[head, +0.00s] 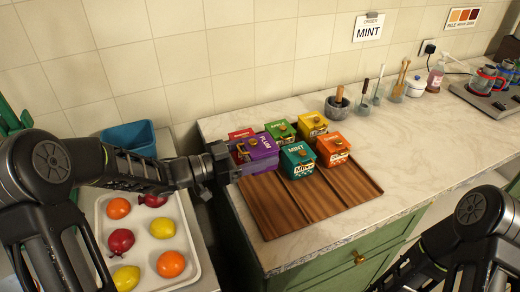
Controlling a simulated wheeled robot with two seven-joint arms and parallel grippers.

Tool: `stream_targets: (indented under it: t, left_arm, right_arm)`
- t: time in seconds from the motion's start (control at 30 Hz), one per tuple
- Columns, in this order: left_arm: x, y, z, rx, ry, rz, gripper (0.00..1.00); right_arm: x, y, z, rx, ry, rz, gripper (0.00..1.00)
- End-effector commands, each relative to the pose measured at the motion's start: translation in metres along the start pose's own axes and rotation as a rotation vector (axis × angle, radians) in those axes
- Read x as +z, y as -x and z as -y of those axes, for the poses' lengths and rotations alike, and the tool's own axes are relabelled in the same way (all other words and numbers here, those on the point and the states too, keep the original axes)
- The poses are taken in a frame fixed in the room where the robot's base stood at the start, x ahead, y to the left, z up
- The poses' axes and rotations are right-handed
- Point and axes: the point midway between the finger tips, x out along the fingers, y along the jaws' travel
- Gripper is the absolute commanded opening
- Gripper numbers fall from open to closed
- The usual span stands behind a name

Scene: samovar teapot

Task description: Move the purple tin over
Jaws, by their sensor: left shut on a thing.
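The purple tin (263,147), labelled PLUM on its lid, is at the left end of a group of tins on the counter. My left gripper (234,158) reaches in from the left and is shut on the purple tin at its left side. Whether the tin touches the surface below is hard to tell. My right arm shows at the lower right, but its gripper is out of the picture.
Red (240,134), green (280,131), yellow (313,125), teal (299,160) and orange (333,149) tins stand close by. The wooden board (292,206) has bare room in front. A fruit tray (191,227) lies left; a mortar (337,107) stands behind.

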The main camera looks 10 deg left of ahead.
Motion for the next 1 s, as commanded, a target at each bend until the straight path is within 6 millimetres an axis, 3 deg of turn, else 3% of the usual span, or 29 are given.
stream_targets:
  t: [0.43,1.0]
  left_arm:
    - [0.049,0.000,0.000,-0.001,0.000,-0.002,0.00]
    - [0.055,0.000,0.000,0.000,-0.001,-0.002,0.00]
  right_arm:
    - [0.000,-0.038,-0.015,0.000,0.001,-0.002,0.87]
    - [0.000,-0.042,-0.017,0.001,0.002,-0.001,0.87]
